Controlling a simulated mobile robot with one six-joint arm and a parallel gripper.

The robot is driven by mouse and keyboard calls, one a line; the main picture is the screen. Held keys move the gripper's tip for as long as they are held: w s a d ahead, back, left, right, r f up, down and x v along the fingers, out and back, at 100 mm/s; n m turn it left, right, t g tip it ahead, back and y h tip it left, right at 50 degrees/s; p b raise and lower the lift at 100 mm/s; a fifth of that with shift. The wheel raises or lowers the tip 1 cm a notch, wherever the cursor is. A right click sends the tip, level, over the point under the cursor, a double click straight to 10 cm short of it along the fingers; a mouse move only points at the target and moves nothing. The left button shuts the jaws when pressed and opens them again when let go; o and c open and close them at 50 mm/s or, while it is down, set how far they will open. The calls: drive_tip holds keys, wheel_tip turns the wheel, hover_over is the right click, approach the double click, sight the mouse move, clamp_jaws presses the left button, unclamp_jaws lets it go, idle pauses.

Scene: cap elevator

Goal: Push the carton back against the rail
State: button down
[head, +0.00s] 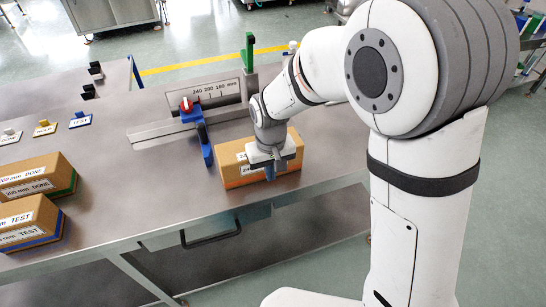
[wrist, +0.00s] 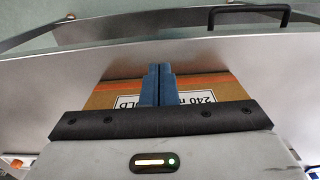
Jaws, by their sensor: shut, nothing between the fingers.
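The carton (head: 232,171) is a brown box with a white label and an orange strip low on its front. It stands on the metal bench, right of the blue stop. In the wrist view the carton (wrist: 205,88) shows a label starting with 240. The rail (head: 165,130) is a metal strip behind, below a scale plate; the carton and my arm hide its right part. My gripper (head: 269,173) is shut and empty, fingers pointing down at the carton's front face. The blue fingers (wrist: 159,70) overlap the carton; I cannot tell whether they touch it.
A blue stop (head: 206,145) with a red knob (head: 186,104) sits at the rail. A green post (head: 249,55) stands behind. Two labelled cartons (head: 35,178) (head: 28,220) are at the left. The bench between them and the stop is clear. A black handle (head: 212,236) is below the front edge.

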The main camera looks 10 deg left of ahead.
wheel_tip(320, 180, down, 3)
drive_tip(key=shift+w+f+p, duration=0.15)
drive_tip(key=shift+p, duration=0.2)
drive_tip(key=shift+w+a+p, duration=0.5)
drive_tip(key=shift+w+a, duration=0.2)
drive_tip(key=shift+w, duration=0.35)
drive_tip(key=shift+w+a, duration=0.35)
drive_tip(key=shift+w, duration=0.2)
